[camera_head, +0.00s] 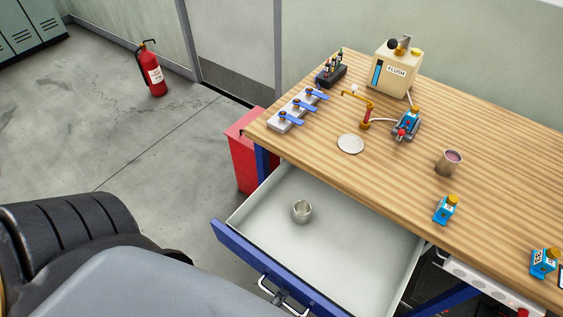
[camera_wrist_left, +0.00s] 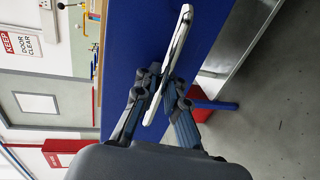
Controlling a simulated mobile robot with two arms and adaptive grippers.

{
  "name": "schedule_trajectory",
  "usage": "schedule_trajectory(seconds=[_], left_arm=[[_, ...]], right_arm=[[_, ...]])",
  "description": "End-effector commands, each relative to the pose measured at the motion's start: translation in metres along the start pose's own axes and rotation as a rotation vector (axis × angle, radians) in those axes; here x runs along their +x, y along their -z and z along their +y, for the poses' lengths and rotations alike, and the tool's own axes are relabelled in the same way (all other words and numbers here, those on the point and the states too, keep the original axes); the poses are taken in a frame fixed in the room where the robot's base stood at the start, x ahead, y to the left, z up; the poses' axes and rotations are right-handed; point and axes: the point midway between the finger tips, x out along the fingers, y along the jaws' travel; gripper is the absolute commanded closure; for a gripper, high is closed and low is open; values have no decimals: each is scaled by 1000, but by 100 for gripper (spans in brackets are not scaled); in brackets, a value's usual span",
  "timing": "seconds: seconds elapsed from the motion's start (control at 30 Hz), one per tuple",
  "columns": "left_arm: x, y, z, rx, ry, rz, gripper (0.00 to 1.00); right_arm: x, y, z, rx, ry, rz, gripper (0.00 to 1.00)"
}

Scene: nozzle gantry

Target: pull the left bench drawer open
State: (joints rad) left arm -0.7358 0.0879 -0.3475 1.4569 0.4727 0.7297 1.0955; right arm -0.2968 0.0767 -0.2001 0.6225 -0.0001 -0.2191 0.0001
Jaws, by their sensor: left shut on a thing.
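The left bench drawer (camera_head: 345,232) stands well out from under the wooden bench top, with its pale inside showing. Its blue front (camera_head: 238,245) carries a silver bar handle (camera_head: 266,287). My left gripper (camera_head: 282,297) is at this handle, partly hidden by my own arm. In the left wrist view, the fingers of my left gripper (camera_wrist_left: 160,88) are shut on the handle (camera_wrist_left: 181,38), one on each side of the bar, in front of the blue drawer front (camera_wrist_left: 135,55). My right gripper is in neither view.
A metal cup (camera_head: 302,212) stands inside the drawer. The bench top (camera_head: 330,175) bears a flush canister (camera_head: 397,70), blue-handled valves (camera_head: 297,108), a white disc (camera_head: 351,144), a cup (camera_head: 449,162) and small blue bottles (camera_head: 445,210). A red bin (camera_head: 240,160) stands beside the bench.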

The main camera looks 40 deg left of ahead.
Motion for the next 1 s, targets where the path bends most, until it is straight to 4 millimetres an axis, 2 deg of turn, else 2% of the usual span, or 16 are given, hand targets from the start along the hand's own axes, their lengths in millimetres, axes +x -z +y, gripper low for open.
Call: schedule_trajectory(seconds=[0.17,0.2,0.23,0.6,0.77,1.0], left_arm=[[1,0,2,0,-7,2,100],[1,0,3,-1,-7,2,84],[1,0,3,-1,-7,2,80],[-4,0,1,0,-2,1,80],[-27,0,0,0,1,-1,80],[-80,0,0,0,2,-1,80]], right_arm=[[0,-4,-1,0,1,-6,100],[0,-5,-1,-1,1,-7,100],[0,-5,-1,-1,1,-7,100],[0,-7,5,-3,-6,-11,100],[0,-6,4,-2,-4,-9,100],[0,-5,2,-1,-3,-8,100]])
